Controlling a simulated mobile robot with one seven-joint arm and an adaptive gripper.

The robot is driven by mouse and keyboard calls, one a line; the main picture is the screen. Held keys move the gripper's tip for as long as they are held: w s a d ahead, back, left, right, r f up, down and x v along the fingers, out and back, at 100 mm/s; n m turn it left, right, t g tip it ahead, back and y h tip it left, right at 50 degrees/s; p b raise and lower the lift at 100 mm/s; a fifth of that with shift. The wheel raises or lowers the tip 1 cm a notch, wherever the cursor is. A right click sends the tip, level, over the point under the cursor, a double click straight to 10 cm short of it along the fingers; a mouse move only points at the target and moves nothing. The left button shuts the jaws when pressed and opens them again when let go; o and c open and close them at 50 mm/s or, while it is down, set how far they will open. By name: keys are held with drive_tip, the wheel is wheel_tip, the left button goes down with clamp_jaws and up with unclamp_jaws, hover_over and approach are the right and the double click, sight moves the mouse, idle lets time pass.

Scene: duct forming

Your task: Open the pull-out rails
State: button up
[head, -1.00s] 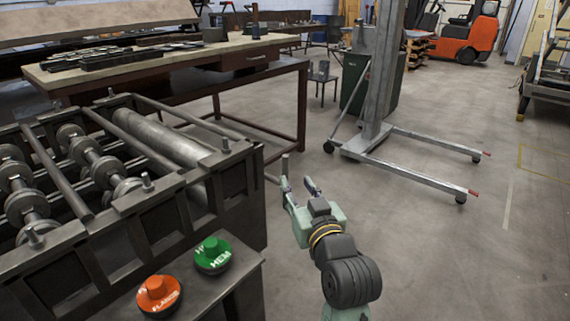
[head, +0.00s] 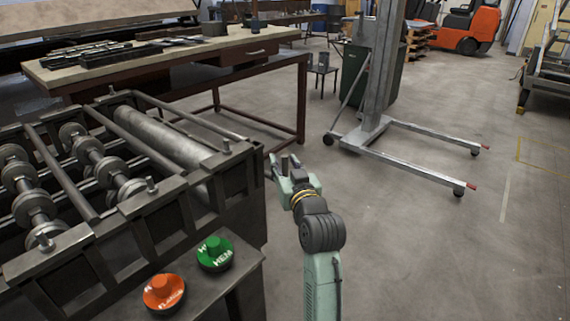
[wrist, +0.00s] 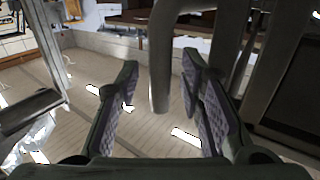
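In the wrist view a grey metal rail end (wrist: 160,85), bent downward with a rounded tip, hangs between the two pads of my gripper (wrist: 160,62). The fingers are spread with a gap on each side of it, so it does not look gripped. In the head view my gripper (head: 283,160) is just right of the forming machine's (head: 225,175) right end, with the small upright rail end (head: 284,164) between its fingers. The rest of this rail is largely hidden behind the machine's corner. I cannot tell how far it is pulled out.
Orange (head: 164,292) and green (head: 214,252) buttons sit on a shelf at the machine's front. A workbench (head: 190,58) stands behind the machine. A lift stand (head: 372,130) with floor legs is behind and right of my gripper. Floor (head: 430,260) to the right is clear.

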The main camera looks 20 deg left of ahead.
drive_tip(key=shift+c, duration=0.4)
clamp_jaws()
idle(0.4)
